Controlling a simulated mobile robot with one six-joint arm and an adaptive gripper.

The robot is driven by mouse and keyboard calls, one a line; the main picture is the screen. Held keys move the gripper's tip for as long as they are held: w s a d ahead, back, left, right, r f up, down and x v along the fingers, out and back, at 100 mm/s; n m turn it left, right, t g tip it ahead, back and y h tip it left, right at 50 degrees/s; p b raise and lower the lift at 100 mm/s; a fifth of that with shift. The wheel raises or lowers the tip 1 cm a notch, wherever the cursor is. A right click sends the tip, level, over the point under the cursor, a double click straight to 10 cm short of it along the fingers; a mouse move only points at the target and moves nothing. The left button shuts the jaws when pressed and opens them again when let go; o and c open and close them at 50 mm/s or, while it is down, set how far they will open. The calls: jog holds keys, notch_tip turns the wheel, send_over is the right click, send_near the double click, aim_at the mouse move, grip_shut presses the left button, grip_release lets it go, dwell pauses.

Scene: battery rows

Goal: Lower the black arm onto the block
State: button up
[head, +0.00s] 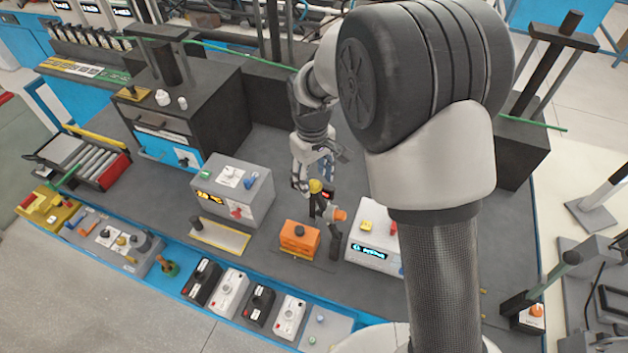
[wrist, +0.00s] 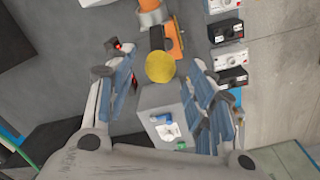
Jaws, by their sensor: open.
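An orange block (head: 299,238) stands on the dark bench. It also shows in the wrist view (wrist: 174,48), partly behind the black arm. The black arm (head: 316,207) is raised beside and above the block, not resting on it. A yellow ball knob (head: 316,186) is at its upper end, and an orange joint (head: 339,214) is at its other end on a dark post. In the wrist view, the yellow knob (wrist: 160,67) lies ahead between my spread fingers. My gripper (head: 318,172) is open and empty, close to the knob; contact cannot be told.
A grey box (head: 232,190) with a display stands left of the block and a white box (head: 374,242) stands right. Several small switch boxes (head: 230,292) line the blue front edge. A dark cabinet (head: 210,105) stands at the back left.

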jog(key=shift+f, duration=1.1)
jog(key=shift+c, duration=0.6)
grip_shut()
